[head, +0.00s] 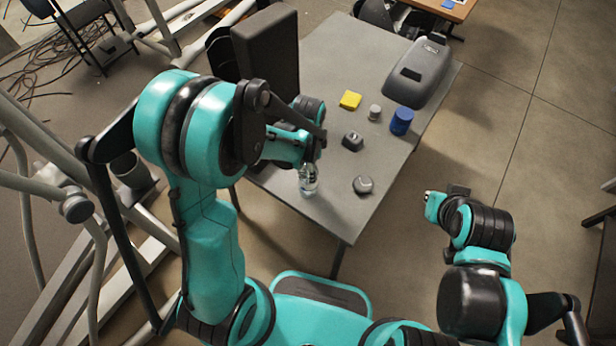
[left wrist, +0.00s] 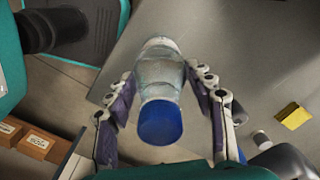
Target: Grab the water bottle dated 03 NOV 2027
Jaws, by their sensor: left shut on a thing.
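A clear water bottle with a blue cap (left wrist: 160,122) is between the fingers of my left gripper (left wrist: 163,92) in the left wrist view. The gripper is shut on it. In the head view the lower part of the clear bottle (head: 308,181) shows below my left gripper (head: 308,160), near the front edge of the grey table (head: 325,212). I cannot tell whether its base touches the table. No date is readable on it. My right gripper (head: 446,194) is out to the right, off the table; its fingers are too small to judge.
On the table are a yellow block (head: 350,100), a small grey cylinder (head: 375,112), a blue cylinder (head: 401,121), two dark small items (head: 352,141) (head: 363,185) and a large grey case (head: 419,72). A dark upright panel (head: 268,55) stands at the left. The table's front corner is clear.

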